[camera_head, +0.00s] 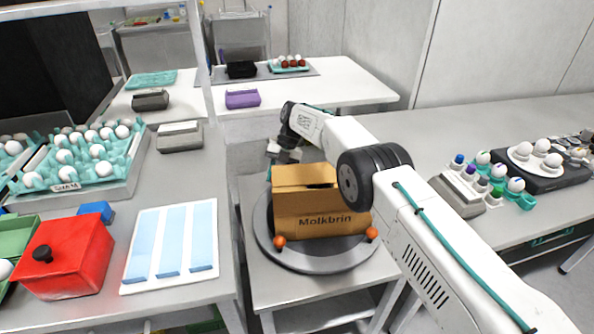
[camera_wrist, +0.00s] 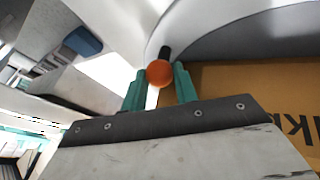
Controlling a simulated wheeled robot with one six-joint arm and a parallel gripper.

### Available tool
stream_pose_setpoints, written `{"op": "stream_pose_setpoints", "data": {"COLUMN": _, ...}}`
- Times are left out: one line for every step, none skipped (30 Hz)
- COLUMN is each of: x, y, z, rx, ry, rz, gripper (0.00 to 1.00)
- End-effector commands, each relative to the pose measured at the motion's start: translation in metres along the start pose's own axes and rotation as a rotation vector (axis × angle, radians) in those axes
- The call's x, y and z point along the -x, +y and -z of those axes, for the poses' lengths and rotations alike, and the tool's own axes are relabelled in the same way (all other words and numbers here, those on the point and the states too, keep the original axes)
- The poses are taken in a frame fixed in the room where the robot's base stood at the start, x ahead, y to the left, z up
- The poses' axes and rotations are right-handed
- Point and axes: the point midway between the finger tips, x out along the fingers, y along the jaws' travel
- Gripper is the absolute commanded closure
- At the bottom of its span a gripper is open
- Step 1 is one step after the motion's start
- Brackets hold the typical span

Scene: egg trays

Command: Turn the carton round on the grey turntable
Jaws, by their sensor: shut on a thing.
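The brown carton (camera_head: 318,212), marked "Molkbrin", stands upright on the round grey turntable (camera_head: 300,262). Two orange knobs show at the turntable's front edge, one at left (camera_head: 279,242) and one at right (camera_head: 372,234). My gripper (camera_wrist: 160,88) has its teal fingers shut on another orange knob (camera_wrist: 159,72) at the turntable's rim, beside the carton (camera_wrist: 240,85). In the head view my gripper is behind the carton's left back corner, and its fingertips and the held knob are hidden.
My arm reaches over the carton's right side. Left of the turntable lie a blue-striped white board (camera_head: 172,245), a red box (camera_head: 65,258) and a teal egg tray (camera_head: 80,165). On the right bench are a grey device (camera_head: 458,195) and eggs on a round white plate (camera_head: 535,160).

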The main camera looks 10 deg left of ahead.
Motion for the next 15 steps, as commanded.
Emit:
{"op": "stream_pose_setpoints", "data": {"x": -0.005, "y": 0.007, "z": 0.004, "rx": 0.022, "ry": 0.009, "rz": 0.011, "gripper": 1.0}}
{"op": "stream_pose_setpoints", "data": {"x": -0.007, "y": 0.009, "z": 0.005, "rx": 0.033, "ry": 0.013, "rz": 0.016, "gripper": 1.0}}
{"op": "stream_pose_setpoints", "data": {"x": -0.009, "y": 0.012, "z": 0.007, "rx": 0.047, "ry": 0.017, "rz": 0.022, "gripper": 1.0}}
{"op": "stream_pose_setpoints", "data": {"x": -0.01, "y": 0.013, "z": 0.009, "rx": 0.056, "ry": 0.021, "rz": 0.026, "gripper": 1.0}}
{"op": "stream_pose_setpoints", "data": {"x": -0.011, "y": 0.015, "z": 0.01, "rx": 0.064, "ry": 0.024, "rz": 0.03, "gripper": 1.0}}
{"op": "stream_pose_setpoints", "data": {"x": -0.012, "y": 0.016, "z": 0.011, "rx": 0.075, "ry": 0.028, "rz": 0.035, "gripper": 1.0}}
{"op": "stream_pose_setpoints", "data": {"x": -0.012, "y": 0.017, "z": 0.013, "rx": 0.082, "ry": 0.031, "rz": 0.038, "gripper": 1.0}}
{"op": "stream_pose_setpoints", "data": {"x": -0.013, "y": 0.017, "z": 0.013, "rx": 0.088, "ry": 0.033, "rz": 0.04, "gripper": 1.0}}
{"op": "stream_pose_setpoints", "data": {"x": -0.013, "y": 0.018, "z": 0.015, "rx": 0.095, "ry": 0.036, "rz": 0.044, "gripper": 1.0}}
{"op": "stream_pose_setpoints", "data": {"x": -0.014, "y": 0.018, "z": 0.015, "rx": 0.1, "ry": 0.038, "rz": 0.046, "gripper": 1.0}}
{"op": "stream_pose_setpoints", "data": {"x": -0.014, "y": 0.019, "z": 0.016, "rx": 0.105, "ry": 0.039, "rz": 0.047, "gripper": 1.0}}
{"op": "stream_pose_setpoints", "data": {"x": -0.015, "y": 0.019, "z": 0.017, "rx": 0.111, "ry": 0.041, "rz": 0.05, "gripper": 1.0}}
{"op": "stream_pose_setpoints", "data": {"x": -0.015, "y": 0.019, "z": 0.017, "rx": 0.115, "ry": 0.043, "rz": 0.051, "gripper": 1.0}}
{"op": "stream_pose_setpoints", "data": {"x": -0.015, "y": 0.02, "z": 0.017, "rx": 0.118, "ry": 0.044, "rz": 0.052, "gripper": 1.0}}
{"op": "stream_pose_setpoints", "data": {"x": -0.015, "y": 0.02, "z": 0.018, "rx": 0.122, "ry": 0.045, "rz": 0.053, "gripper": 1.0}}
